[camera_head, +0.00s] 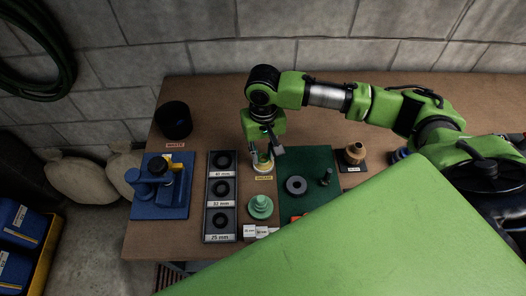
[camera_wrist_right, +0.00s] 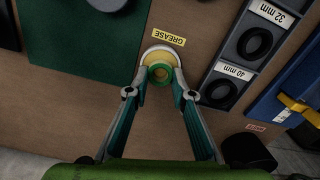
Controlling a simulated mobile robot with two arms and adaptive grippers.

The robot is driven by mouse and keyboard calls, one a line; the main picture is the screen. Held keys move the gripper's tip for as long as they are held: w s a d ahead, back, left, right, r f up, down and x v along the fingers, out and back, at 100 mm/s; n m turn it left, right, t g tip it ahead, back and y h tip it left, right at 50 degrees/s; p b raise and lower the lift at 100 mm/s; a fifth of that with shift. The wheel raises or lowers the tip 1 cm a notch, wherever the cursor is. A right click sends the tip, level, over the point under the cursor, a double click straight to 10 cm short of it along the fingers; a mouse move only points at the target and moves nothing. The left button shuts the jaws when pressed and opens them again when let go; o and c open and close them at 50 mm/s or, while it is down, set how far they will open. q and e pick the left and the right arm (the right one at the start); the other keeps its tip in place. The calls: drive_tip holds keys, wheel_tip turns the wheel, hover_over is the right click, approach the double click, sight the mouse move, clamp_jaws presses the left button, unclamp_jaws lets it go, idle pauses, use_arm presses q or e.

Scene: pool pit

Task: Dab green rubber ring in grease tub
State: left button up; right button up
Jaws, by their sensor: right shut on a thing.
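The grease tub (camera_wrist_right: 151,50) is a round pale tub with yellow grease, beside a yellow GREASE label (camera_wrist_right: 167,35). It also shows in the head view (camera_head: 263,168), partly hidden under my right gripper (camera_head: 263,158). In the wrist view my right gripper (camera_wrist_right: 160,80) is shut on the green rubber ring (camera_wrist_right: 160,82), which sits between the fingertips. The ring overlaps the near part of the tub's opening. I cannot tell whether it touches the grease. My left gripper is not in view.
Left of the tub stands a dark tray (camera_head: 207,198) with black rings in labelled compartments, then a blue fixture (camera_head: 145,205). A black waste bin (camera_head: 174,120) is behind. A green stepped cone (camera_head: 261,207) stands in front; a green mat (camera_head: 315,165) lies right.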

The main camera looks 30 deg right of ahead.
drive_tip(key=shift+s+f+p, duration=0.15)
drive_tip(key=shift+p, duration=0.25)
idle(1.4)
wheel_tip(320, 180, up, 7)
drive_tip(key=p, duration=0.9)
idle(0.9)
drive_tip(key=s+a+r+n+b, duration=0.2)
drive_tip(key=s+r+b, duration=0.4)
drive_tip(key=b, duration=0.7)
drive_tip(key=shift+s+a, duration=0.65)
drive_tip(key=shift+s, duration=0.35)
